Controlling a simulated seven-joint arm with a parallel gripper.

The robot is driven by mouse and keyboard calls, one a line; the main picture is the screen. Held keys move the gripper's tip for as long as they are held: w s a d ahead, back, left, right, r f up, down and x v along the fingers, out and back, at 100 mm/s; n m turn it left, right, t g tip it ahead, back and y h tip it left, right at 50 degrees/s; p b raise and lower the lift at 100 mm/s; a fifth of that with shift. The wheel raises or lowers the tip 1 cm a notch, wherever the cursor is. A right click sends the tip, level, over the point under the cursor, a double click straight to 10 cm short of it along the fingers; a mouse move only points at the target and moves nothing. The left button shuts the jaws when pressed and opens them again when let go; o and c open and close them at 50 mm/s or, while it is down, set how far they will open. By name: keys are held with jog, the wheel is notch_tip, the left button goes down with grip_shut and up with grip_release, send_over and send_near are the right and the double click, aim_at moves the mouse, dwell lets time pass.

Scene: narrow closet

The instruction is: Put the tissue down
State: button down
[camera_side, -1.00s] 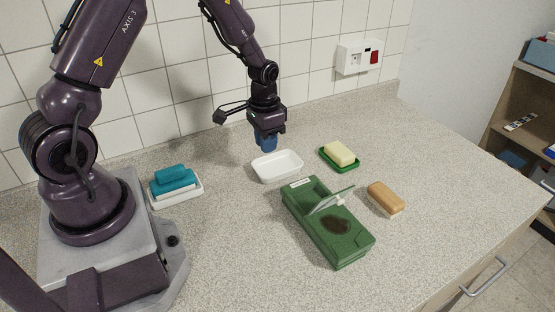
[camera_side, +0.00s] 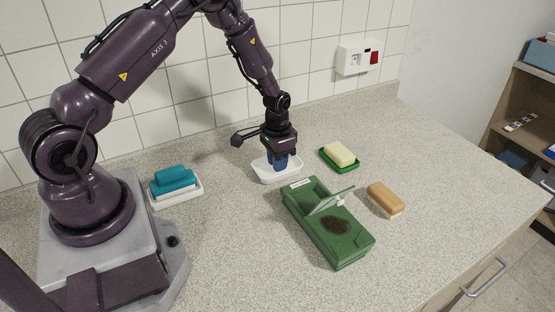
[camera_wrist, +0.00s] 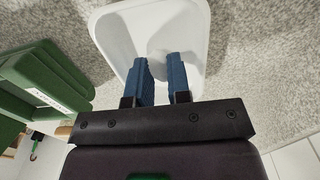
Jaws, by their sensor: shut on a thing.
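My gripper (camera_side: 279,163) has blue fingers and points down into the white dish (camera_side: 262,175). In the wrist view the fingers (camera_wrist: 159,62) stand a little apart over the dish (camera_wrist: 115,40), shut on a small pale thing, the tissue (camera_wrist: 160,52). It is white against white, so its outline is hard to make out. I cannot tell whether it touches the dish floor. In the side view the fingers and dish hide the tissue. The green box (camera_side: 315,222) with a raised clear flap stands just in front of the dish; it also shows in the wrist view (camera_wrist: 45,75).
A yellow block on a green dish (camera_side: 325,159) lies to the right. A tan-topped brush or block (camera_side: 385,197) lies right of the box. A teal stack on a white tray (camera_side: 178,200) sits at the left. The counter's right side is clear.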

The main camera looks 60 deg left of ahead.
jog(key=c, duration=1.1)
grip_release()
jog(key=s+d+r+t, duration=0.1)
jog(key=s+d+r, duration=0.1)
jog(key=r, duration=0.7)
jog(key=s+d+r+t, duration=0.1)
jog(key=s+d+r, duration=0.1)
jog(key=r, duration=0.7)
jog(key=s+d+r, duration=0.2)
jog(key=d+r, duration=0.1)
jog(key=r, duration=0.6)
jog(key=s+d+r+t, duration=0.1)
jog(key=s+d+r, duration=0.1)
jog(key=s, duration=0.2)
jog(key=s+d+r+t, duration=0.1)
jog(key=s+d+r, duration=0.1)
jog(key=s, duration=0.3)
jog(key=s+d+r+t, duration=0.1)
jog(key=s+d+r, duration=0.1)
jog(key=s, duration=0.3)
jog(key=shift+s+r+t, duration=0.25)
jog(key=shift+r+t, duration=0.05)
jog(key=shift+r, duration=0.1)
